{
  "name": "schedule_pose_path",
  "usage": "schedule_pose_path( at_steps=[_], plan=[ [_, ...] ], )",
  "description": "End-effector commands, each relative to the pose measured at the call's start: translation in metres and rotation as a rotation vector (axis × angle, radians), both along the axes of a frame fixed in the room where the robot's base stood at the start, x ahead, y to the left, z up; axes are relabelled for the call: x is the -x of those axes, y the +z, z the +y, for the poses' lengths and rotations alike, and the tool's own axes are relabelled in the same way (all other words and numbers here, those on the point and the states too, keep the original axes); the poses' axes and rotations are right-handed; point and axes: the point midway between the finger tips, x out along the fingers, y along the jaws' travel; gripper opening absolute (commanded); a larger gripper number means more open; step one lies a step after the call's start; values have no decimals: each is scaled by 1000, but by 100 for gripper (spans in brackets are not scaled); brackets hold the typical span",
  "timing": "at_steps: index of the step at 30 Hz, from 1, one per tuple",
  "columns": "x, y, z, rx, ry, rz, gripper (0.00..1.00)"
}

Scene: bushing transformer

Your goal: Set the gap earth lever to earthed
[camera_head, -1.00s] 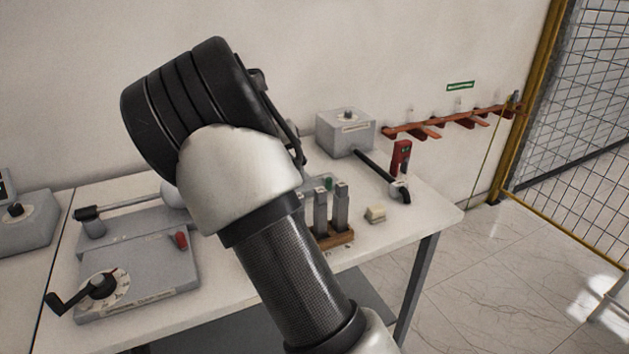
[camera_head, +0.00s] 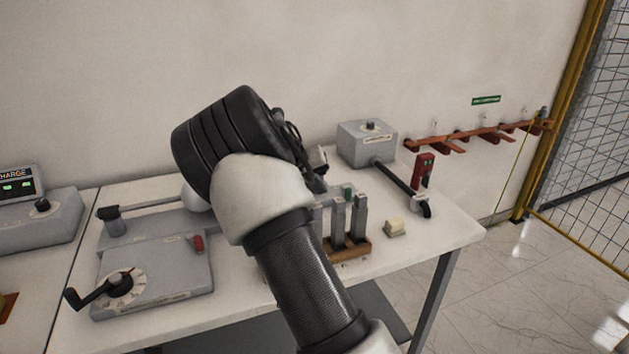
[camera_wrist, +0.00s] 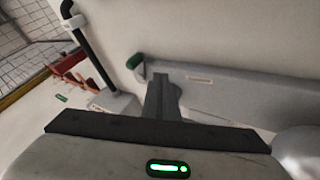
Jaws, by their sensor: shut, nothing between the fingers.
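My gripper (camera_wrist: 163,92) is shut and empty in the wrist view. In the head view my wrist hides most of it; its dark end (camera_head: 314,178) shows above the bench, beside a row of metal bars. A green-tipped lever (camera_wrist: 137,62) stands at the end of a grey housing (camera_wrist: 235,97) in the wrist view, just left of my fingertips and seemingly apart from them. A green tip also shows behind the bars (camera_head: 347,191). A small red lever (camera_head: 197,243) is on the grey crank unit (camera_head: 155,272). I cannot read which is the gap earth lever.
Metal bars (camera_head: 359,217) stand on a wooden block close to my gripper. A grey box (camera_head: 366,143), a black rod (camera_head: 396,180) and a red device (camera_head: 424,170) are at the right. The bench (camera_head: 462,238) is clear near its front right corner.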

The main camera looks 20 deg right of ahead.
Motion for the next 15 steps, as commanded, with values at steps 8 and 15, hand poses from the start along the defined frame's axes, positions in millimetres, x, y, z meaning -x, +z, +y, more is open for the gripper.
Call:
schedule_pose_path(
  at_steps=[8, 15],
  plan=[
    [-7, -26, -38, -1, -5, -2, 0],
    [-5, -27, -55, -1, -1, -2, 0]
  ],
)
